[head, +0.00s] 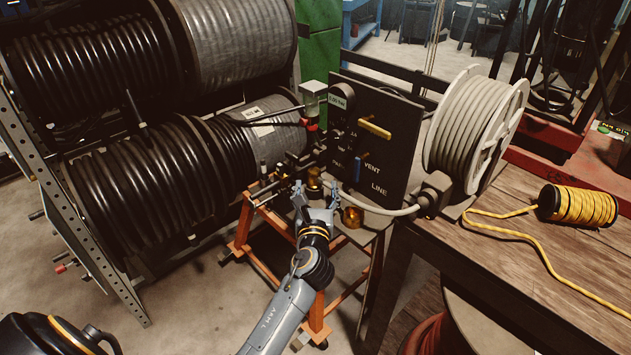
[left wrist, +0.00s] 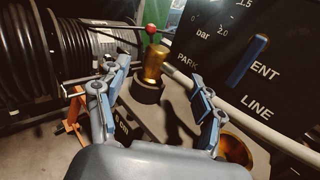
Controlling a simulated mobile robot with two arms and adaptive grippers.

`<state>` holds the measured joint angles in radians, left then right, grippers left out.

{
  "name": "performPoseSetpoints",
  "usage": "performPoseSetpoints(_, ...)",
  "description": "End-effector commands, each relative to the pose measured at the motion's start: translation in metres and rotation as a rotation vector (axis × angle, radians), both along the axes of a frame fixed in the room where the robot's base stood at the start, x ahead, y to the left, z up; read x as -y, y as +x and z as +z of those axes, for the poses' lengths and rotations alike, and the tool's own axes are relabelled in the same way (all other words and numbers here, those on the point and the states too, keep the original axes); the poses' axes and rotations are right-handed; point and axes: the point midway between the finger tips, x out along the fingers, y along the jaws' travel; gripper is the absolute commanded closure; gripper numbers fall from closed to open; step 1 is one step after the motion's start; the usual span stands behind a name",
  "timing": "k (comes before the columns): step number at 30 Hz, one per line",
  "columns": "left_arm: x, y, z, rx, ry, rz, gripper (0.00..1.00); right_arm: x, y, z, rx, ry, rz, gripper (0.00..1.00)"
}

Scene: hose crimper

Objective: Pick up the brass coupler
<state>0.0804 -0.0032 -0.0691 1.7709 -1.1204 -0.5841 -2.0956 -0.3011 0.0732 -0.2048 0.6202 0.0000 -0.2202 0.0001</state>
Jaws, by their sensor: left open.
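An upright brass piece (head: 314,177), which looks like the brass coupler, stands on a dark round base at the front of the black panel. In the left wrist view the brass coupler (left wrist: 154,64) shows between and beyond my fingers. My left gripper (head: 315,190) is open, its fingers pointing at the coupler. In the left wrist view the left gripper (left wrist: 160,76) has nothing between its fingers that I can see it touching. My right gripper is not in view.
The black panel (head: 374,145) with levers stands just right of the coupler. A grey hose (head: 385,209) runs along its lower edge. A brass cup (left wrist: 234,150) sits at the right finger's side. Hose reels (head: 150,170) fill the left; a wooden table (head: 500,255) is at right.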

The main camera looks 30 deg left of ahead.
Motion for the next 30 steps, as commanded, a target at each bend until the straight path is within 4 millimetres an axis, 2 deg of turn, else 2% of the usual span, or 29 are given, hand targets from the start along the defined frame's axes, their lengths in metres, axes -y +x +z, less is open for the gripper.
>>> performPoseSetpoints(5,-0.006,0.011,0.001,0.0,-0.001,0.001,0.32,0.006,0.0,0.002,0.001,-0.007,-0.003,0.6)
performPoseSetpoints(13,-0.023,0.045,0.001,-0.001,-0.003,0.001,0.32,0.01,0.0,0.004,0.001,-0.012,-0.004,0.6)
performPoseSetpoints(22,-0.025,0.051,0.0,0.0,-0.001,-0.001,0.32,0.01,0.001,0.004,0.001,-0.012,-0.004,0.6)
performPoseSetpoints(23,-0.025,0.051,0.0,0.0,-0.001,-0.001,0.36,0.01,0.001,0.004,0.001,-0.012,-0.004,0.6)
performPoseSetpoints(30,-0.025,0.05,0.0,-0.001,-0.002,0.0,0.85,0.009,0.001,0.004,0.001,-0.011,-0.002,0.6)
